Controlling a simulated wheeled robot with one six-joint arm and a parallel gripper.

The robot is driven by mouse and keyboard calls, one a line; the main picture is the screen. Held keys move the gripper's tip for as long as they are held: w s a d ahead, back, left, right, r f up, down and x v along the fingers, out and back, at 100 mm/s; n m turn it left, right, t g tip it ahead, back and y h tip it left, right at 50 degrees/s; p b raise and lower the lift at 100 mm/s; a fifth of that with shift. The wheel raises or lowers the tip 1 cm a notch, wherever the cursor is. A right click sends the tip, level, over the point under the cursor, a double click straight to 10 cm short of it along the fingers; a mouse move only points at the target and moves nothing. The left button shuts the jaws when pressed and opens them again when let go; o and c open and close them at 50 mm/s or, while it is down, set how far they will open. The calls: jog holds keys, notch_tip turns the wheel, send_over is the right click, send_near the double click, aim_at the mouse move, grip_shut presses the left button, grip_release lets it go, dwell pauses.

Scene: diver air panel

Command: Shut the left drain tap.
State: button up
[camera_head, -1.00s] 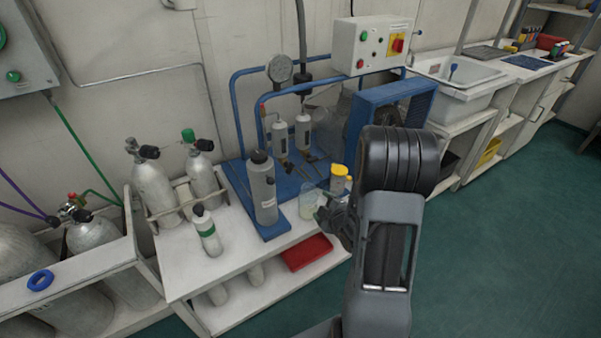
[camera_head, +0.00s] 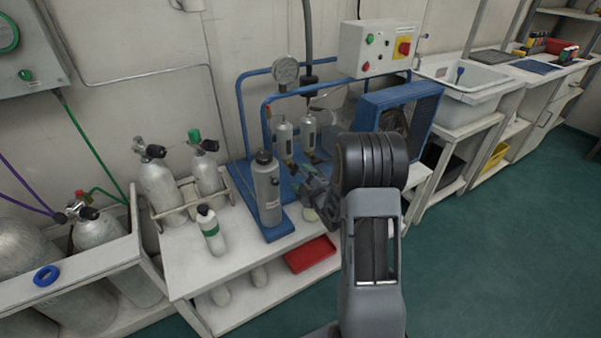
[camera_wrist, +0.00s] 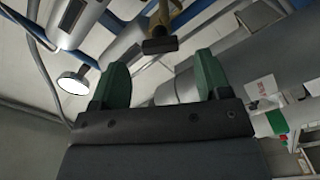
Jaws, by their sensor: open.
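Two silver canisters hang side by side on the blue frame in the head view, the left one (camera_head: 284,138) and the right one (camera_head: 308,131). A small brass drain tap (camera_head: 289,162) shows under the left canister. In the wrist view a brass tap (camera_wrist: 162,17) with a dark bar handle (camera_wrist: 160,45) lies just beyond and between my fingertips, apart from them; I cannot tell for certain which tap this is. My gripper (camera_wrist: 160,75) is open and empty, its two green fingers apart. In the head view my gripper (camera_head: 303,178) is just below the left canister.
A tall grey cylinder (camera_head: 266,190) stands close to the left of my gripper; a grey labelled cylinder (camera_wrist: 235,82) is close at right in the wrist view. The blue fan housing (camera_head: 397,113) is to the right. A red tray (camera_head: 310,253) lies on the lower shelf.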

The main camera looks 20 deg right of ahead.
aim_at(296, 171)
jog(key=shift+w+a, duration=0.2)
jog(key=shift+w, duration=1.6)
jog(key=shift+c, duration=0.5)
